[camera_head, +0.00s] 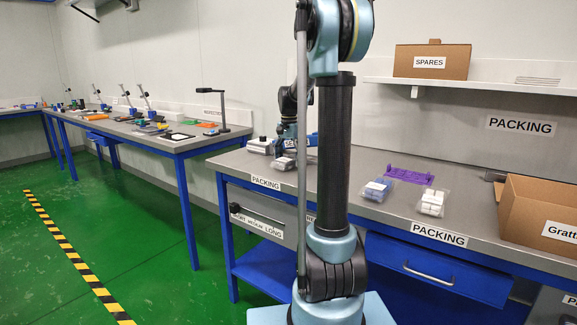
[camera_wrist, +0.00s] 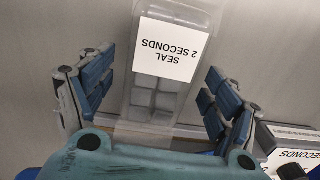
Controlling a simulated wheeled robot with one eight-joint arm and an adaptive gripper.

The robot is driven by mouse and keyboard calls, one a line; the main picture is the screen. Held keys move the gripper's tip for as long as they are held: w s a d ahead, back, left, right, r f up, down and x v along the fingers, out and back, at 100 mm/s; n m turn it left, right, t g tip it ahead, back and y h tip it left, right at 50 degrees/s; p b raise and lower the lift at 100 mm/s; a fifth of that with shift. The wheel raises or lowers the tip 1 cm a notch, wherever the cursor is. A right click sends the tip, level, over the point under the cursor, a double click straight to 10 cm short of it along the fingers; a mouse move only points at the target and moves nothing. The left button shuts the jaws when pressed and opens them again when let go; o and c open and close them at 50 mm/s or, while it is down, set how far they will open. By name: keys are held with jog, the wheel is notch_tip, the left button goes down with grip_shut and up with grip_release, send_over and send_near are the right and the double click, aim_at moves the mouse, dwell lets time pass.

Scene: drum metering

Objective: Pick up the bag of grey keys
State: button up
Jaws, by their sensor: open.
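The clear bag of grey keys (camera_head: 284,163) lies on the packing bench, left of my arm in the head view. My gripper (camera_wrist: 160,66) is open, with one blue-padded finger on each side of the bag and visible gaps between. A bag of blue keys (camera_head: 376,190) and a bag of white keys (camera_head: 432,203) lie further right.
A purple rack (camera_head: 408,175) lies behind the blue and white bags. A white device (camera_head: 260,146) stands just left of the grey bag. An open cardboard box (camera_head: 540,212) is at the right end. A spares box (camera_head: 432,61) sits on the shelf.

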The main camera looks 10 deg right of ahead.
aim_at(289, 157)
jog(key=c, duration=1.3)
jog(key=shift+o, duration=0.2)
notch_tip(289, 157, up, 18)
